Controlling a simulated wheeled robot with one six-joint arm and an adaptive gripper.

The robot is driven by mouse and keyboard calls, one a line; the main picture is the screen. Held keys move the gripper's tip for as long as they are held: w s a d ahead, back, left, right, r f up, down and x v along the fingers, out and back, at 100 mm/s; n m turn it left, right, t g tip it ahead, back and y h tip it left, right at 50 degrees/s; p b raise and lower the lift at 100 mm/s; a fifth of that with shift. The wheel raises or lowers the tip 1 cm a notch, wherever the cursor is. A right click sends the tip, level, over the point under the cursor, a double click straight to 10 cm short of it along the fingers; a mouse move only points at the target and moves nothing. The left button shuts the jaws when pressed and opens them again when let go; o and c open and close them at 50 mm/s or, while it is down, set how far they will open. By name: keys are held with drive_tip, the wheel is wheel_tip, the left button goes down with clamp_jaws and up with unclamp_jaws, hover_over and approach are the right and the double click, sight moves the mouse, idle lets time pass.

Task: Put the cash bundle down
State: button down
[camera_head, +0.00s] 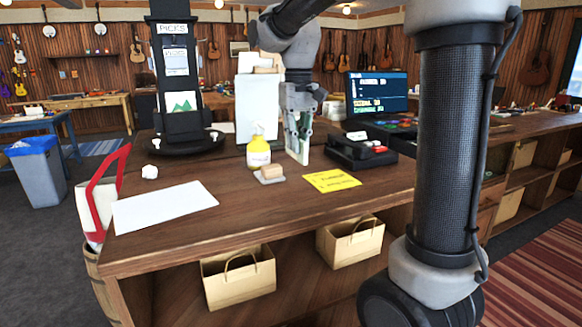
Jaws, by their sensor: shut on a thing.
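My gripper (300,128) points down over the wooden counter (240,210), near the middle of the picture. It is shut on a thin, pale, upright thing, which I take to be the cash bundle (297,150). My fingers hide part of the bundle. Its lower edge is close to the counter top, and I cannot tell whether it touches.
A yellow bottle (258,152) and a tan block on a grey pad (270,180) stand left of my gripper. A yellow sheet (332,181) lies in front. A black device (350,155) and monitor (377,92) are right.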

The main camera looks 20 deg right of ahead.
drive_tip(key=shift+f, duration=3.2)
drive_tip(key=shift+f, duration=0.15)
drive_tip(key=c, duration=1.5)
unclamp_jaws()
